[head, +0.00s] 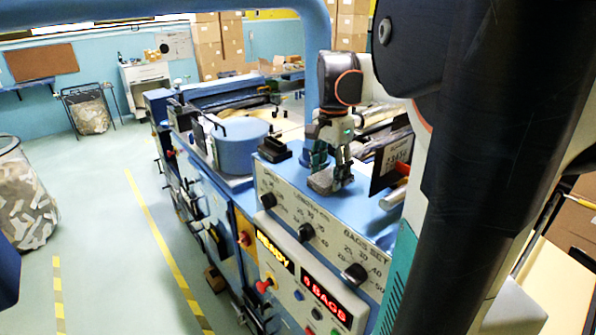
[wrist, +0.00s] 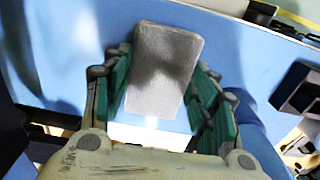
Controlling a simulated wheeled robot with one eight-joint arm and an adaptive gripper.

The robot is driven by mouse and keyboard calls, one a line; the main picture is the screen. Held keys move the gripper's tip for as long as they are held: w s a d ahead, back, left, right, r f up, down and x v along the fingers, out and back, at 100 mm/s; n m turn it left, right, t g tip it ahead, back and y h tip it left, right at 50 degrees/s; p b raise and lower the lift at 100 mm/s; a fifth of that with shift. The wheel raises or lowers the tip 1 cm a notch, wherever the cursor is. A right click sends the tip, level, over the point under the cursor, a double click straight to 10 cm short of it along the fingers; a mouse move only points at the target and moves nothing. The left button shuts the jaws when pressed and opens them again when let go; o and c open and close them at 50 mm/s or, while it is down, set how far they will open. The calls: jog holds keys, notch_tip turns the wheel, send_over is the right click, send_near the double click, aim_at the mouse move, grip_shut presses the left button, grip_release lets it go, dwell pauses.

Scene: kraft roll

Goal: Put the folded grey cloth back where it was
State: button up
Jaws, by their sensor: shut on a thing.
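The folded grey cloth (wrist: 165,60) is between the two green-padded fingers of my gripper (wrist: 160,92) in the wrist view. My gripper is shut on it. In the head view my gripper (head: 333,168) points down over the blue machine top (head: 310,205), and the cloth (head: 322,184) shows at its fingertips, low over or touching that top. I cannot tell whether there is a gap beneath the cloth.
A black block (head: 274,150) and a blue drum (head: 240,147) stand left of my gripper. A dark sign card (head: 391,160) stands close on its right. Knobs such as this black one (head: 306,232) line the sloped panel in front. Bare blue top lies around the cloth.

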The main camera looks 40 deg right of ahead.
aim_at(329, 176)
jog(key=shift+a, duration=0.2)
jog(key=o, duration=0.9)
jog(key=shift+d, duration=0.1)
jog(key=shift+o, duration=0.2)
notch_tip(329, 176, up, 12)
